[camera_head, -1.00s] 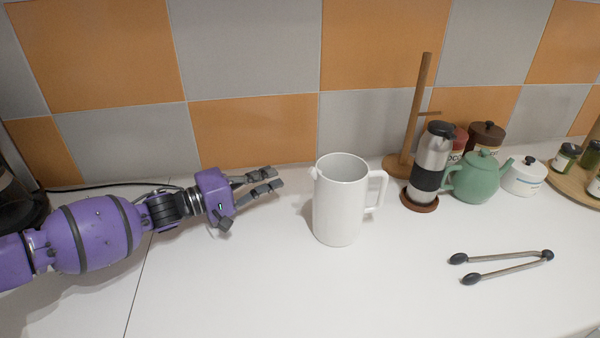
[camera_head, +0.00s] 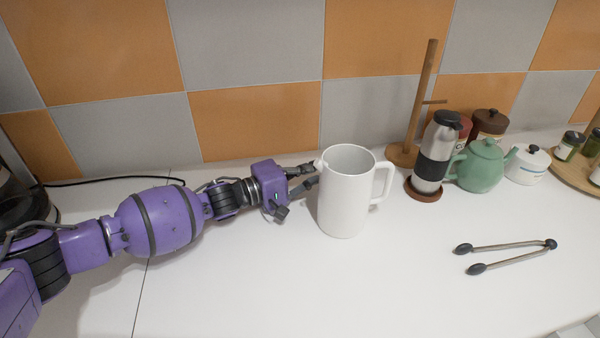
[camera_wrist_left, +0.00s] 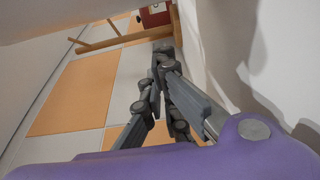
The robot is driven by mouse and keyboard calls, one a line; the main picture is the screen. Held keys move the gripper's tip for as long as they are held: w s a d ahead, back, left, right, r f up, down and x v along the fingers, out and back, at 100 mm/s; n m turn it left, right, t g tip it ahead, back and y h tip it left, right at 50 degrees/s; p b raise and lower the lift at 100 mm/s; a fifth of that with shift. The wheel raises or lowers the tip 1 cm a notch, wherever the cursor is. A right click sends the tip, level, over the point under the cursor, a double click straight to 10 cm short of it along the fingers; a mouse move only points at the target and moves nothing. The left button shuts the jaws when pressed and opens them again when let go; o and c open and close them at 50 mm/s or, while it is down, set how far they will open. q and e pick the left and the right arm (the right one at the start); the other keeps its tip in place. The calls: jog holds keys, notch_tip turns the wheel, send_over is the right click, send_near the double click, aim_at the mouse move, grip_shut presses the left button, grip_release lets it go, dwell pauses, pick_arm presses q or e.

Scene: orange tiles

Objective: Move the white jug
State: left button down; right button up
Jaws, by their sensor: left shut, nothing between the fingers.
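The white jug (camera_head: 345,200) stands upright on the white counter, near the middle of the head view. Its spout faces left and its handle is on the right. My left gripper (camera_head: 313,178) is just left of the jug, with its fingertips beside the upper left wall near the spout. I cannot tell whether they touch it. In the left wrist view the grey fingers (camera_wrist_left: 163,52) come together at their tips with nothing between them. My right gripper is not in view.
Right of the jug stand a steel and black flask (camera_head: 435,155), a wooden paper-towel stand (camera_head: 424,85), a green teapot (camera_head: 480,168) and a white lidded pot (camera_head: 527,168). Tongs (camera_head: 505,246) lie at the front right. The tiled wall is behind. The counter in front of the jug is clear.

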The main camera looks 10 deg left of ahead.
pick_arm(q)
jog(key=shift+s+d+r+p, duration=0.1)
jog(key=shift+s+p, duration=0.25)
jog(key=shift+s, duration=0.9)
jog(key=shift+s+d, duration=0.15)
jog(key=shift+s, duration=0.35)
